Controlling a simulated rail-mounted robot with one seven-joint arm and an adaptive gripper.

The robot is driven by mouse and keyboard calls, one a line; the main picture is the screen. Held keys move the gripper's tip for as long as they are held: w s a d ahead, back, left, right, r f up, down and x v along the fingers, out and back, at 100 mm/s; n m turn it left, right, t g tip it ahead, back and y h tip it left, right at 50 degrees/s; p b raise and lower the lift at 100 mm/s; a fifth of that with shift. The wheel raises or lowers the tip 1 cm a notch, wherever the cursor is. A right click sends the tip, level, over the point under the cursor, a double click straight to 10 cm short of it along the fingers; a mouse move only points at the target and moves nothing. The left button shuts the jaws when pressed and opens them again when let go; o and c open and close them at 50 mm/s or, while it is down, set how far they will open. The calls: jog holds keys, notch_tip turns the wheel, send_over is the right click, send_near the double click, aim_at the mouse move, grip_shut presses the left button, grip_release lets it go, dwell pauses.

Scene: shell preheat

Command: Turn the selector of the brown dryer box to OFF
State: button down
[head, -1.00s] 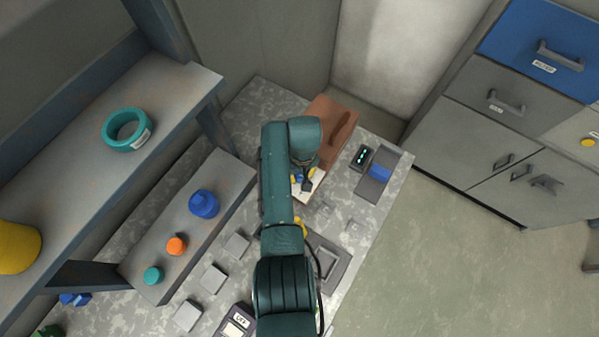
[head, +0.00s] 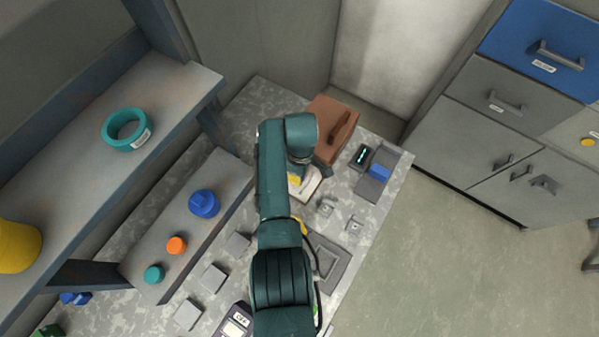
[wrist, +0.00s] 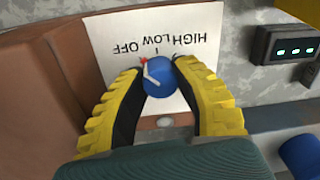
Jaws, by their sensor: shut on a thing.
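The brown dryer box (head: 322,112) stands at the far end of the bench; it also shows in the wrist view (wrist: 45,85). Its white panel (wrist: 105,28) carries HIGH, LOW and OFF, upside down in the wrist view, with OFF at the left. The blue selector knob (wrist: 158,88) has a white pointer line slanting up-left, its tip close to a red mark near OFF. My gripper (wrist: 160,85) is shut on the knob, one yellow-and-black finger on each side. In the head view my arm hides the knob and most of the gripper.
A black unit with green lights (wrist: 290,45) and a grey block with a blue part (head: 379,171) stand right of the box. A grey tray (head: 328,262) lies nearer on the bench. A raised shelf with coloured knobs (head: 204,203) is at the left.

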jog(key=shift+f+n, duration=0.15)
jog(key=shift+n, duration=0.15)
jog(key=c, duration=0.7)
grip_release()
jog(key=shift+r, duration=0.2)
notch_tip(320, 180, up, 12)
jog(key=shift+w, duration=0.3)
jog(key=shift+d+f, duration=0.1)
